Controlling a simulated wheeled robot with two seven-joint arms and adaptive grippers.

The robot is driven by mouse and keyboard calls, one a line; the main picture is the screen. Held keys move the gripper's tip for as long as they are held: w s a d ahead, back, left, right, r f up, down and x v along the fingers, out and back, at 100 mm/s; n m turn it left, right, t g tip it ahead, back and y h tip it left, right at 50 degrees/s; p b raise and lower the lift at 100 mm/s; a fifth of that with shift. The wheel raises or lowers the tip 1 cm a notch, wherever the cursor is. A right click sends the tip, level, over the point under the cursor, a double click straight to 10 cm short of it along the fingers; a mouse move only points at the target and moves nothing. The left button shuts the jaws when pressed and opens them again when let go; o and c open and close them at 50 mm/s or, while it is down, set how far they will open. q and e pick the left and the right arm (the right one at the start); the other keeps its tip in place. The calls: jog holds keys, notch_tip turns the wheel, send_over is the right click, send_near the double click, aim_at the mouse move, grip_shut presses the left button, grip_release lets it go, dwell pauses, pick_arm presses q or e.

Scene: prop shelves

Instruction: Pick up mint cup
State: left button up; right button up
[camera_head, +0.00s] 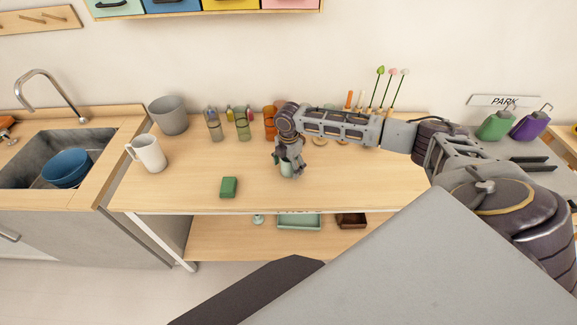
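A mint-green cup (287,167) stands on the wooden table near its middle, partly hidden by my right gripper. My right gripper (290,171) points down, with its fingers around the cup. The view is too small to tell whether the fingers press on the cup or stand apart from it. The cup appears upright and at table height. My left gripper is not in view.
A green block (229,187) lies left of the cup. A white mug (148,153) and a grey pot (168,115) stand at the left. Glass bottles (214,127) and an amber bottle (269,122) stand behind. The table's front middle is clear.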

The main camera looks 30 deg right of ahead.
jog(key=c, duration=1.1)
jog(key=shift+r, duration=0.1)
notch_tip(320, 180, up, 10)
jog(key=shift+b, duration=0.4)
